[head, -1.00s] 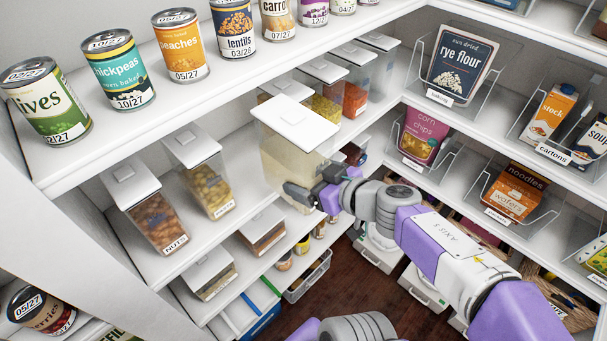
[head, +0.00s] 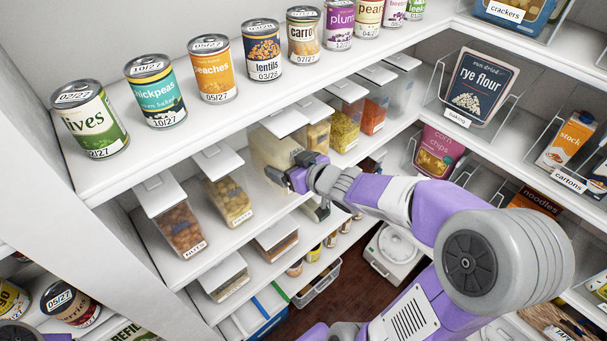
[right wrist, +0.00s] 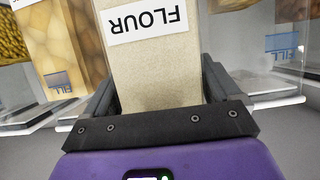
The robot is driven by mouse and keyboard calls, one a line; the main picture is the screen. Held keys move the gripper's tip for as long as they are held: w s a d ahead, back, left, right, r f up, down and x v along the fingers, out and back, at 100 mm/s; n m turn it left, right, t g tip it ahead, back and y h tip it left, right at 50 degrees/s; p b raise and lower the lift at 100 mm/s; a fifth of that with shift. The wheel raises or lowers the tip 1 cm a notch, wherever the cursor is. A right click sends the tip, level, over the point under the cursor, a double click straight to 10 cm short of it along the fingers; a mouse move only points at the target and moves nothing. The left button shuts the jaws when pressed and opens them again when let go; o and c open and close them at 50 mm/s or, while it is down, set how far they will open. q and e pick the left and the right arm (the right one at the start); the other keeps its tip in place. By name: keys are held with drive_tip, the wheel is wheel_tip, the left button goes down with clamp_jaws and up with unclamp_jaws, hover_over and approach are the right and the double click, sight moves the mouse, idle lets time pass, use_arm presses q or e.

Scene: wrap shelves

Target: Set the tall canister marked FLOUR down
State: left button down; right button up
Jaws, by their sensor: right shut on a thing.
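The tall FLOUR canister (head: 275,152) is a clear box of pale flour with a white lid. It is upright in the shelf row between the pasta canister (head: 229,198) and the other filled canisters (head: 343,128). My right gripper (head: 296,178) is shut on it from the front. In the right wrist view, the fingers flank the canister (right wrist: 157,78) below its upside-down FLOUR label (right wrist: 147,20). The canister's base is hidden, so I cannot tell whether it touches the shelf. My left gripper is not in view.
The canister shelf (head: 215,251) has a nuts canister (head: 178,228) at the left. A higher shelf (head: 190,130) with several cans overhangs the row. A rye flour pack (head: 482,82) stands on the right-hand shelves. A white scale (head: 393,250) is low down near the floor.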

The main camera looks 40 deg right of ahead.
drive_tip(key=w, duration=0.5)
drive_tip(key=shift+a+r, duration=0.15)
wheel_tip(320, 180, down, 7)
drive_tip(key=b, duration=0.3)
drive_tip(key=shift+r, duration=0.15)
drive_tip(key=shift+w, duration=0.25)
drive_tip(key=shift+f, duration=0.25)
drive_tip(key=o, duration=1.6)
drive_tip(key=shift+s+f, duration=0.15)
drive_tip(key=shift+f, duration=0.05)
drive_tip(key=shift+r, duration=0.15)
